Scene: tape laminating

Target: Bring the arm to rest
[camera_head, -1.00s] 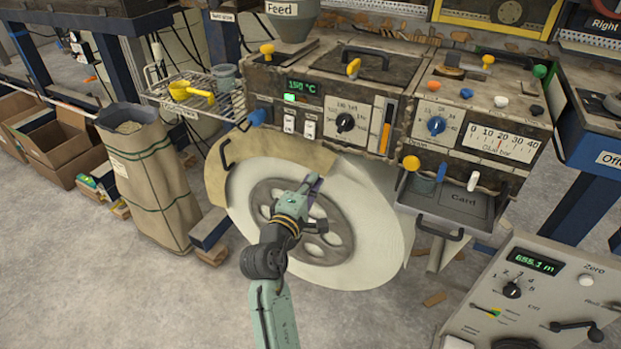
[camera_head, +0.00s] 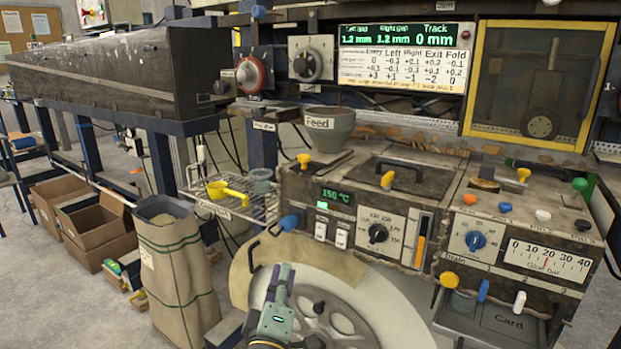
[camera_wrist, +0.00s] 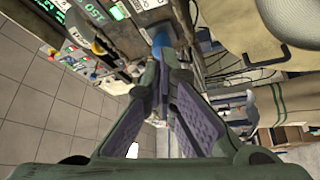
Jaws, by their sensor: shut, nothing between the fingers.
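My gripper (camera_head: 281,272) shows at the bottom of the head view, in front of the large white reel (camera_head: 385,300) below the glue machine (camera_head: 335,170). Only the end of my arm is in that view; the rest is below the picture edge. In the wrist view my gripper (camera_wrist: 167,66) has its two fingers leaning together at the tips, with nothing held. A blue knob (camera_wrist: 160,40) shows just beyond the tips in the wrist view; I cannot tell how far off it is.
A paper sack (camera_head: 180,270) and cardboard boxes (camera_head: 95,228) stand on the left floor. A wire shelf (camera_head: 232,206) with a yellow scoop (camera_head: 228,190) juts from the machine. An open drawer (camera_head: 490,325) marked Card sticks out at lower right.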

